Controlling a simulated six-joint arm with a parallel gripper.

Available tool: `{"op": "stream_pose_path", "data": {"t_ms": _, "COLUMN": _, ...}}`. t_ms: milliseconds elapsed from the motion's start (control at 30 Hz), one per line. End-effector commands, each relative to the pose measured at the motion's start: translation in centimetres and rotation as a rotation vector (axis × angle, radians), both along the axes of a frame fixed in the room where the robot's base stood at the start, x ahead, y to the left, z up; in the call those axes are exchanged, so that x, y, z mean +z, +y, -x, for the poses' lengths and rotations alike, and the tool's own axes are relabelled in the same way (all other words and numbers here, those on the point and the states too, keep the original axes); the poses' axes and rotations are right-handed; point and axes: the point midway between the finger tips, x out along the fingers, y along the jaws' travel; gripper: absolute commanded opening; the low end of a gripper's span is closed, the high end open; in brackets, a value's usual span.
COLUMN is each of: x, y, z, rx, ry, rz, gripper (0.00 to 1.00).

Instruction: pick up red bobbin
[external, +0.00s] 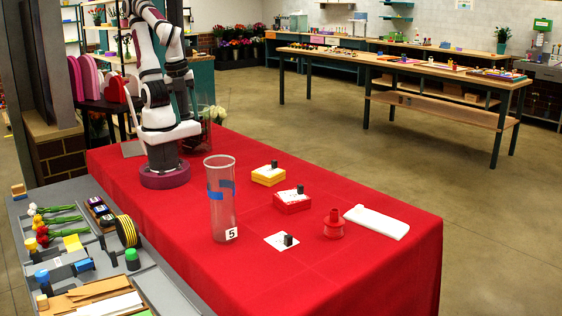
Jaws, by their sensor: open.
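The red bobbin (334,224) stands upright on the red-covered table, right of centre in the external view. It has a wide round lower part and a narrower neck on top. Nothing touches it. My arm stands folded at the far left end of the table, well away from the bobbin. I cannot make out my gripper; the fingers are hidden or outside the picture.
A tall clear cylinder (221,205) with blue tape stands left of the bobbin. A folded white cloth (377,223) lies just right of the bobbin.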

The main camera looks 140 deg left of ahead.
Motion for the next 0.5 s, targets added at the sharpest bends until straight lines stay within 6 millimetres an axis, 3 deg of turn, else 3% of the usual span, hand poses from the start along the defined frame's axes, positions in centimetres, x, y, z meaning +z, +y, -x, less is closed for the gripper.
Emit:
{"op": "stream_pose_path", "data": {"t_ms": 33, "x": 0.0, "y": 0.0, "z": 0.0, "rx": 0.000, "ry": 0.000, "rz": 0.000, "gripper": 0.63}}
{"op": "stream_pose_path", "data": {"t_ms": 233, "x": 0.0, "y": 0.0, "z": 0.0, "rx": 0.000, "ry": 0.000, "rz": 0.000, "gripper": 0.99}}
{"op": "stream_pose_path", "data": {"t_ms": 433, "x": 0.0, "y": 0.0, "z": 0.0, "rx": 0.000, "ry": 0.000, "rz": -0.001, "gripper": 1.00}}
{"op": "stream_pose_path", "data": {"t_ms": 500, "x": -0.1, "y": 1.0, "z": -0.2, "rx": -0.014, "ry": 0.026, "rz": -0.046, "gripper": 1.00}}
